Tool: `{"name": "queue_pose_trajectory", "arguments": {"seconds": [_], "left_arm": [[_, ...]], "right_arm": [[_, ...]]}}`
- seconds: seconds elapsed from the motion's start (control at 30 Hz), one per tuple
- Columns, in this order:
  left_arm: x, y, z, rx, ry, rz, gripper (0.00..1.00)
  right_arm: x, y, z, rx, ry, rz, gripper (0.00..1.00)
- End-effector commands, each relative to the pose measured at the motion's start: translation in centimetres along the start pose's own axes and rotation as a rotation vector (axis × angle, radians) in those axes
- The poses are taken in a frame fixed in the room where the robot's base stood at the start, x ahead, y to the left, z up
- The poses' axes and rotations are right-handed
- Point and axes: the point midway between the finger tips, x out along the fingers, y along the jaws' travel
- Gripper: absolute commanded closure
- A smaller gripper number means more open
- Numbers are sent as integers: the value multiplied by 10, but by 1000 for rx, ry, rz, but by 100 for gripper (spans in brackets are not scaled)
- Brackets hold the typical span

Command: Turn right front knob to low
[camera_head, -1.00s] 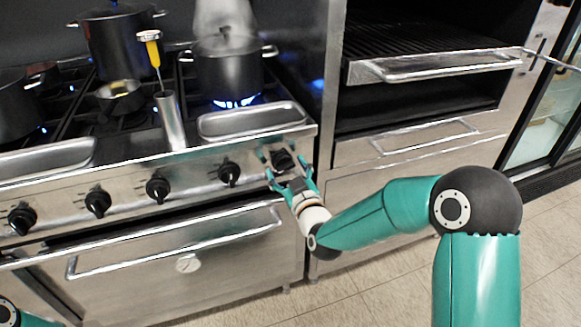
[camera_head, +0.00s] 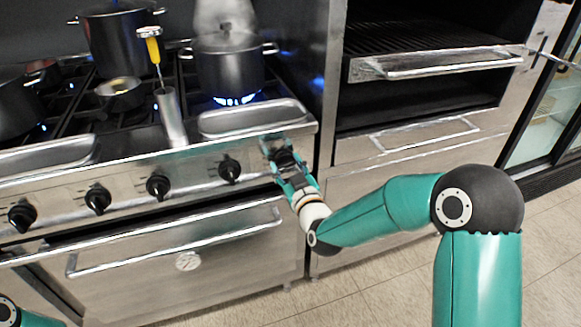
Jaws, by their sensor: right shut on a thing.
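The range's front panel carries a row of black knobs. The rightmost knob (camera_head: 284,158) is partly hidden by my right gripper (camera_head: 282,160), whose teal fingers are shut on it. My right arm reaches in from the right. The knob's pointer is too covered to read its setting. Blue flame (camera_head: 235,100) burns under the steaming pot (camera_head: 229,66) on the right burner. Only a small part of my left arm shows at the lower left corner; its gripper is out of view.
Other black knobs (camera_head: 229,169) line the panel to the left. The oven door handle (camera_head: 175,240) runs below them. A drawer handle (camera_head: 425,136) is at the right.

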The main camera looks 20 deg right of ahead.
Motion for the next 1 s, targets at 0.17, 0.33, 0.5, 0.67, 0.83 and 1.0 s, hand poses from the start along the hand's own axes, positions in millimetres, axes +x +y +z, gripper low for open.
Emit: {"name": "queue_pose_trajectory", "arguments": {"seconds": [0.17, 0.33, 0.5, 0.67, 0.83, 1.0], "left_arm": [[15, -6, 0, 0, 0, 0, 13], [35, -13, 0, 0, 0, 0, 13], [59, -21, 0, 0, 0, 0, 13], [81, -29, 0, 0, 0, 0, 13], [104, -37, 0, 0, 0, 0, 13], [125, -45, -1, 0, 0, 0, 13]], "right_arm": [[0, 1, 3, 69, 4, 5, 85], [0, 1, 4, 183, 6, 5, 85], [1, 1, 5, 332, 8, 3, 85], [0, 1, 6, 485, 8, 1, 85], [1, 2, 6, 646, 8, 1, 85], [1, 3, 6, 807, 9, 1, 85]]}}
